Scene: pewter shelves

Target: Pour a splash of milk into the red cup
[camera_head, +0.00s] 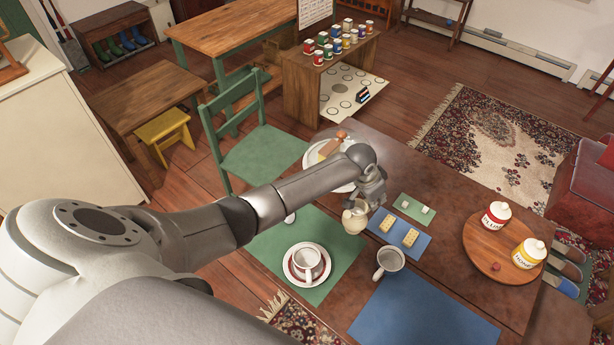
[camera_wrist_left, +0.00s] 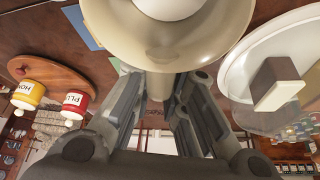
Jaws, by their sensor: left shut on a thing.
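A cream-coloured jug (camera_head: 354,218) is in my left gripper (camera_head: 372,192), whose fingers are closed at its upper right side. The jug looks roughly upright over the table; I cannot tell whether it touches the surface. In the left wrist view the jug (camera_wrist_left: 165,40) fills the top, with the gripper fingers (camera_wrist_left: 160,110) below it. A white cup with red colouring (camera_head: 307,258) stands on a red-banded saucer (camera_head: 325,273) on the green placemat, lower left of the jug and apart from it. A greyish mug (camera_head: 390,259) stands to the cup's right. My right gripper is out of view.
A blue mat (camera_head: 415,244) with two biscuits lies right of the jug. A plate (camera_head: 343,185) with a brown-and-white item is behind the gripper. A round wooden tray (camera_head: 482,254) carries two lidded jars at right. A green chair (camera_head: 262,150) stands at the table's far left.

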